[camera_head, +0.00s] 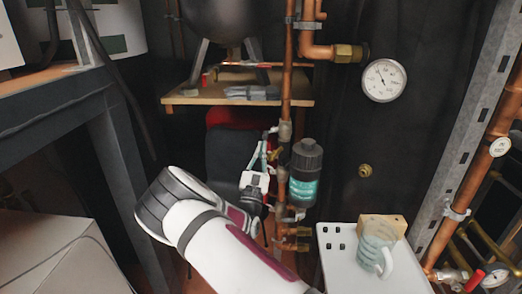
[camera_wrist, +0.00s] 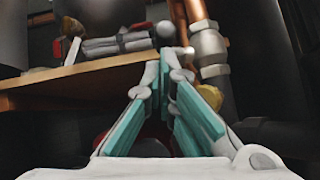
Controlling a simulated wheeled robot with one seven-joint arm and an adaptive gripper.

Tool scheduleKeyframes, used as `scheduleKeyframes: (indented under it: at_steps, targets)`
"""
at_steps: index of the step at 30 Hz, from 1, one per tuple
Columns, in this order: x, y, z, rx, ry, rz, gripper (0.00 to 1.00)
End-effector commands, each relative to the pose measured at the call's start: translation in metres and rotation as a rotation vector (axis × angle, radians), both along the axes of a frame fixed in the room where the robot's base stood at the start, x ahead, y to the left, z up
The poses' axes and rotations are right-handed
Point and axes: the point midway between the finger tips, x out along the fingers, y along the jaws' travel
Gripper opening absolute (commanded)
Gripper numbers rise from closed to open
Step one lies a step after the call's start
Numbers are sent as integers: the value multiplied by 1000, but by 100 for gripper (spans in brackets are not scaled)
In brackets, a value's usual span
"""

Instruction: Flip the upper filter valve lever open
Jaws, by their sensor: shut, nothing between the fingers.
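The filter (camera_head: 305,172) is a black-capped cylinder with a teal band, beside a vertical copper pipe (camera_head: 289,75). In the head view my gripper (camera_head: 271,133) points upward, its tips at the left of the pipe by a grey fitting (camera_head: 285,131) above the filter. In the wrist view my gripper (camera_wrist: 168,58) has its teal fingers shut together at the tips, with nothing between them. The grey fitting (camera_wrist: 208,48) and a brass part (camera_wrist: 210,96) are right of the fingers. I cannot make out the upper valve lever clearly; contact is unclear.
A wooden shelf (camera_head: 180,99) with grey items is behind my gripper. A pressure gauge (camera_head: 384,80) hangs at the upper right. A white table (camera_head: 340,268) with a glass mug (camera_head: 376,254) and a wooden block (camera_head: 382,225) stands at the lower right. Brass fittings (camera_head: 297,232) are below the filter.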

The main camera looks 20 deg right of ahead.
Motion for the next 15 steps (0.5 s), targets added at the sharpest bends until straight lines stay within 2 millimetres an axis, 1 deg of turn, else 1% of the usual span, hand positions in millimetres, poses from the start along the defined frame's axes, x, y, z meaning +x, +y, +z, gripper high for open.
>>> scheduleKeyframes:
  at_steps: [2, 15]
  targets:
    - [-2, 1, 4, 5, 16, 1, 0]
    - [-3, 1, 7, 21, 65, 1, 0]
